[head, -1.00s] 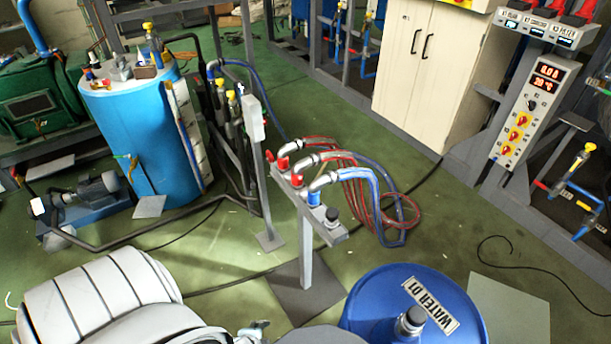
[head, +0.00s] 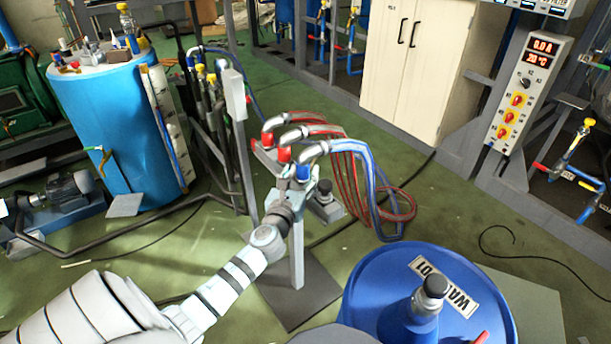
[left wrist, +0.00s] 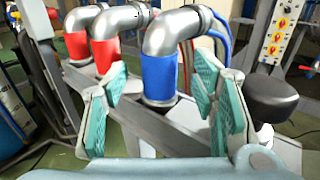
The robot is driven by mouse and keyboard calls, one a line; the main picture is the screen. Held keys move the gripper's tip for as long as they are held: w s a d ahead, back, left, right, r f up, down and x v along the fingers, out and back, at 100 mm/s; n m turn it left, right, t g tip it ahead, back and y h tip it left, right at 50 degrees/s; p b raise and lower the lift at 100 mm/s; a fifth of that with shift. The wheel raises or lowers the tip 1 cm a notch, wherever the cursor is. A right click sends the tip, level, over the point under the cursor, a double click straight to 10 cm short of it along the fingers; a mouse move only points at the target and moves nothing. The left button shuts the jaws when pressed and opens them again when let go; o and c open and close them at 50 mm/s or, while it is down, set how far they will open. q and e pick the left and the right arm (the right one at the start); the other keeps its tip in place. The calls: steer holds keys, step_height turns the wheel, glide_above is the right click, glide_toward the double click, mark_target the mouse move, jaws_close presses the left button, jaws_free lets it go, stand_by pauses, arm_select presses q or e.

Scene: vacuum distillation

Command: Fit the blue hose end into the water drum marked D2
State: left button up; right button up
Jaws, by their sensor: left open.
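The blue hose end (head: 304,172) stands upright on a grey stand (head: 297,245), with a silver elbow above its blue collar and the blue hose curving off right. My left gripper (head: 293,192) is open at this hose end. In the left wrist view, the blue collar (left wrist: 158,78) shows between the teal finger pads, with visible room on both sides; I cannot tell how deep it lies between them. A blue drum (head: 378,285) at lower right bears a label (head: 445,285) reading water D1, partly hidden by a black-capped fitting (head: 430,300). No drum marked D2 is seen. My right gripper is not in view.
Two red-collared hose ends (head: 284,154) stand beside the blue one. A black knob (left wrist: 270,98) is close to the right finger. Red hoses (head: 350,175) hang behind the stand. A light blue tank (head: 120,140) stands left.

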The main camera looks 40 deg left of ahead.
mark_target(301, 172)
arm_select(q)
steer(key=x, duration=0.3)
steer(key=shift+w+a+f+b, duration=0.1)
steer(key=shift+w+f+b, duration=0.1)
steer(key=shift+b, duration=0.15)
steer(key=shift+s+r, duration=0.1)
steer(key=shift+s, duration=0.05)
steer(key=shift+c, duration=0.9)
jaws_close()
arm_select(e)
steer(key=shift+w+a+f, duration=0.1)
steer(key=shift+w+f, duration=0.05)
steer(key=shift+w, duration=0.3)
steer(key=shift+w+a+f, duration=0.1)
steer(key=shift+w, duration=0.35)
